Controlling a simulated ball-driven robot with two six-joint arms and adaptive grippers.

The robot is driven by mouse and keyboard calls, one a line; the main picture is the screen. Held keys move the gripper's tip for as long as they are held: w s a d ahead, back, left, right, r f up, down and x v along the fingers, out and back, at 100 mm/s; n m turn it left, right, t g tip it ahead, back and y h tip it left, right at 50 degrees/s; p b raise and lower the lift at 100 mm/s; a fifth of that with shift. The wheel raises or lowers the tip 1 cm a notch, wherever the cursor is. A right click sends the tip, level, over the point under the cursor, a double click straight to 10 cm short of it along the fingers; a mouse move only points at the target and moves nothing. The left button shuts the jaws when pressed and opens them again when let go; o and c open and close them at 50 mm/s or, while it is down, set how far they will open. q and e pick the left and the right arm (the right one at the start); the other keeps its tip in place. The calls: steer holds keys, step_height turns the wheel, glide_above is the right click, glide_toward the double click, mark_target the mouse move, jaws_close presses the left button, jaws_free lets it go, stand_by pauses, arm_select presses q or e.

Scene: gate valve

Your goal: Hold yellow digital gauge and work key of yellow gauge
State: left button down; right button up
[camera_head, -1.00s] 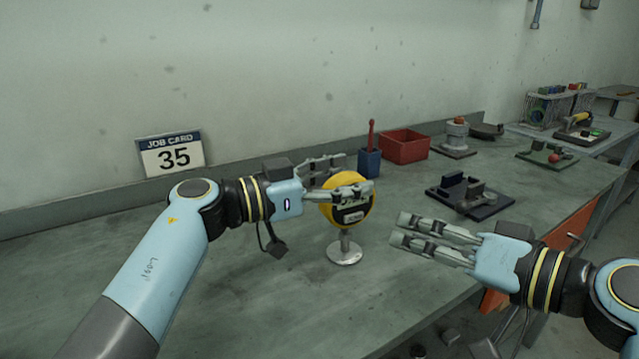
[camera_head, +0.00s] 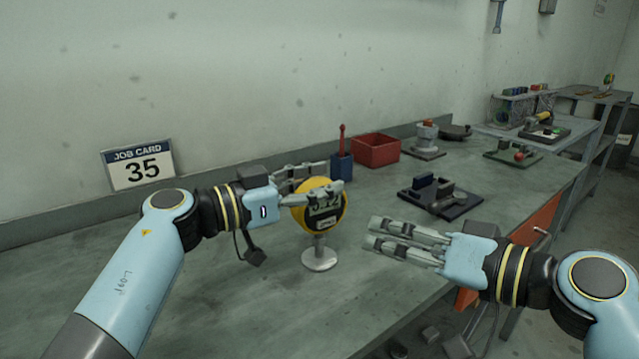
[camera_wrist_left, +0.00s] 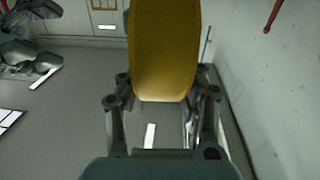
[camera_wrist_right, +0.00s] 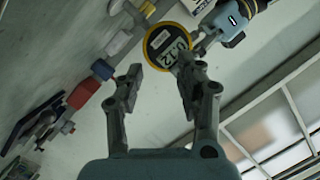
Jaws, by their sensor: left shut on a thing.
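The round yellow digital gauge (camera_head: 300,219) stands upright on a stem above a round silver base (camera_head: 319,260) on the bench. My left gripper (camera_head: 330,180) is shut on the gauge, with fingers on either side of its upper part. The gauge fills the gap between those fingers in the left wrist view (camera_wrist_left: 165,50). My right gripper (camera_head: 376,233) is open and empty, to the right of the gauge and apart from it, fingers pointing toward it. In the right wrist view the gauge's dark face (camera_wrist_right: 168,48) shows digits; its key is too small to make out.
Behind the gauge are a blue holder with a red tool (camera_head: 341,168) and a red bin (camera_head: 376,150). A dark fixture (camera_head: 438,198) lies right of them. The bench's front edge is near my right arm.

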jaws_close()
stand_by(1.2)
